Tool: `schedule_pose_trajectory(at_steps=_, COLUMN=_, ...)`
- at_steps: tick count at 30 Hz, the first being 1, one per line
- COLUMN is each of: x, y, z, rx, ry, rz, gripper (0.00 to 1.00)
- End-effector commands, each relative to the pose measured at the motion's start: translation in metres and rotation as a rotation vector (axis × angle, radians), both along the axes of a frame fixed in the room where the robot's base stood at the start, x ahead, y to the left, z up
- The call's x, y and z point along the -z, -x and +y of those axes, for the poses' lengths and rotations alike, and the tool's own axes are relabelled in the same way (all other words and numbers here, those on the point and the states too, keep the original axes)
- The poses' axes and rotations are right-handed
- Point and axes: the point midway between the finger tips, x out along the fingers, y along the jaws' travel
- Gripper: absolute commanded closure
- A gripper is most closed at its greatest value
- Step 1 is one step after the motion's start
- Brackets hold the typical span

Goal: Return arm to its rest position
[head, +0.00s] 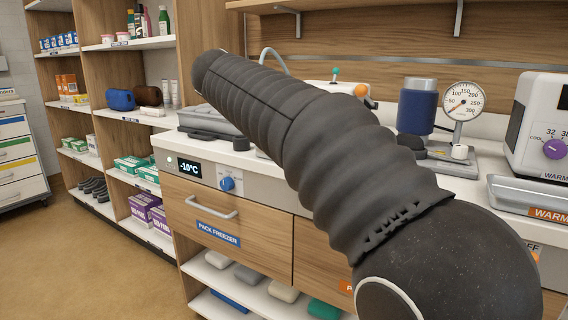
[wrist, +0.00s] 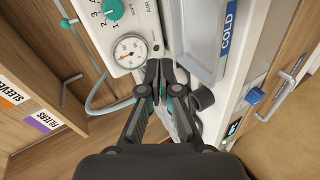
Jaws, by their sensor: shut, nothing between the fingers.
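My gripper (wrist: 160,84) shows in the wrist view, its two dark fingers together at the tips with nothing between them. It is above the counter, near a white unit with a dial gauge (wrist: 130,50) and a tray (wrist: 207,35) labelled COLD. I cannot tell whether the fingertips touch anything. In the head view my dark, ribbed arm stretches from the lower right to the upper left across the counter; my gripper is hidden there.
A blue cylinder (head: 416,108), a gauge (head: 463,100) and a white warmer (head: 540,125) stand on the counter at right. The freezer drawer (head: 222,220) is shut. Stocked shelves (head: 125,180) are at left, with open floor (head: 70,250) in front.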

Motion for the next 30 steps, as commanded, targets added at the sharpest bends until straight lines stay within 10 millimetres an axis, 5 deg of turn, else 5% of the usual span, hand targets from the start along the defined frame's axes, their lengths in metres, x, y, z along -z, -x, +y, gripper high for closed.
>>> schedule_pose_trajectory(at_steps=3, x=0.058, y=0.028, z=-0.014, rx=0.003, ry=-0.141, rz=0.111, gripper=1.0)
schedule_pose_trajectory(at_steps=8, x=0.125, y=0.079, z=-0.039, rx=0.057, ry=-0.342, rz=0.237, gripper=1.0)
schedule_pose_trajectory(at_steps=18, x=0.243, y=0.223, z=-0.1, rx=0.3, ry=-0.769, rz=0.4, gripper=1.0)
schedule_pose_trajectory(at_steps=24, x=0.295, y=0.304, z=-0.129, rx=0.448, ry=-0.959, rz=0.415, gripper=1.0)
schedule_pose_trajectory(at_steps=30, x=0.314, y=0.351, z=-0.155, rx=0.535, ry=-1.039, rz=0.35, gripper=1.0)
